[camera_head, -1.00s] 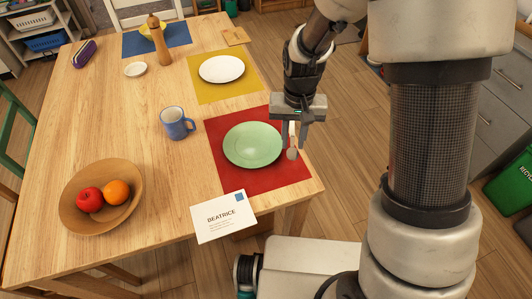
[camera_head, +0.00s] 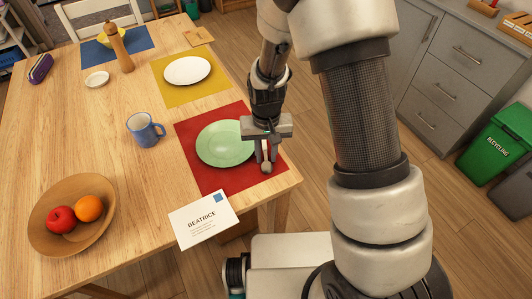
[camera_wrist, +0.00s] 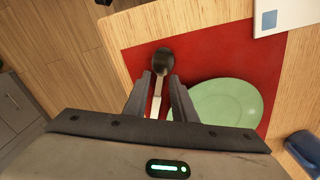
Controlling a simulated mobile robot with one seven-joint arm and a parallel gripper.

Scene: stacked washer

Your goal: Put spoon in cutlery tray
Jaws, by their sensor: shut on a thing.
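My gripper (camera_head: 264,162) is over the red placemat, just right of the green plate. It is shut on the spoon (camera_head: 267,168). In the wrist view the spoon's dark rounded bowl (camera_wrist: 163,62) sticks out beyond my fingertips (camera_wrist: 161,84), and its pale handle runs back between the fingers. The spoon is at or close above the placemat; I cannot tell if it touches. A wooden item (camera_head: 486,7) on the grey counter at the top right is cut by the frame edge.
The green plate (camera_head: 226,143) sits on the red placemat (camera_head: 210,183) beside my fingers. A blue mug (camera_head: 143,131), a fruit bowl (camera_head: 42,235) and a BEATRICE card (camera_head: 203,217) are on the table. Grey drawers (camera_head: 425,120) and a green recycling bin (camera_head: 495,145) stand right, across open floor.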

